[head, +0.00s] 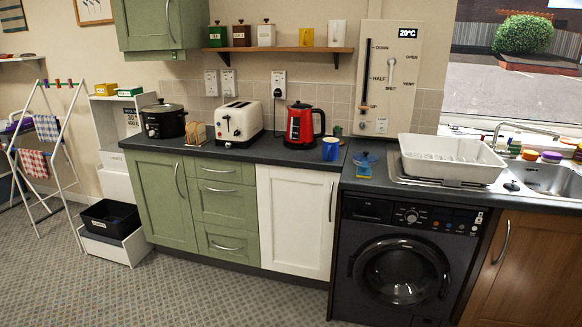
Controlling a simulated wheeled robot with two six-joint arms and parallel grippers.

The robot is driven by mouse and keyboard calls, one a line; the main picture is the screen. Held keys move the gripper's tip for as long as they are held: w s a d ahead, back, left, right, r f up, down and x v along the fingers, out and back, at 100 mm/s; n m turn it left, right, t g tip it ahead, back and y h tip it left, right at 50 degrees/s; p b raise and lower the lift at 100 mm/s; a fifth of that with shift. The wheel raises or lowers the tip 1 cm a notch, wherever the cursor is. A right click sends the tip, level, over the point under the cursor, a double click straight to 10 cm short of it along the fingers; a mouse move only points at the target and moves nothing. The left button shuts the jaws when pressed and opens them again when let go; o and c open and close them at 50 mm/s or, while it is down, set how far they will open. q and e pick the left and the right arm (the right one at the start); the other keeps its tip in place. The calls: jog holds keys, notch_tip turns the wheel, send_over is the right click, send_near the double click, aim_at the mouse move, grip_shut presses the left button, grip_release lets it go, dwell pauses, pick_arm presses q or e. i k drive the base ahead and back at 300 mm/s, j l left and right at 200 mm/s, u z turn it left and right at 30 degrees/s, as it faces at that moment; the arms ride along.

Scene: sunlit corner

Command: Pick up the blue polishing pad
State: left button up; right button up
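A small blue round item (366,158) with a raised middle lies on the dark worktop (340,181), right of the blue mug and left of the white dish rack. It looks like the blue polishing pad, but it is too small to be sure. Something small and lighter blue with a yellowish edge sits just in front of it, touching or overlapping it. Neither of my grippers is in view.
A blue mug (330,149) and red kettle (300,126) stand to the left. A white dish rack (450,159) and sink (546,178) are to the right. A black washing machine (402,262) is below. The floor (215,294) in front is clear.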

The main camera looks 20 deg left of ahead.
aim_at(363, 172)
jog(key=u, duration=0.35)
jog(key=z, duration=1.4)
jog(key=u, duration=1.4)
jog(key=i+j+z, duration=0.2)
jog(key=i, duration=0.15)
jog(key=i+j+z, duration=0.2)
jog(key=i, duration=0.2)
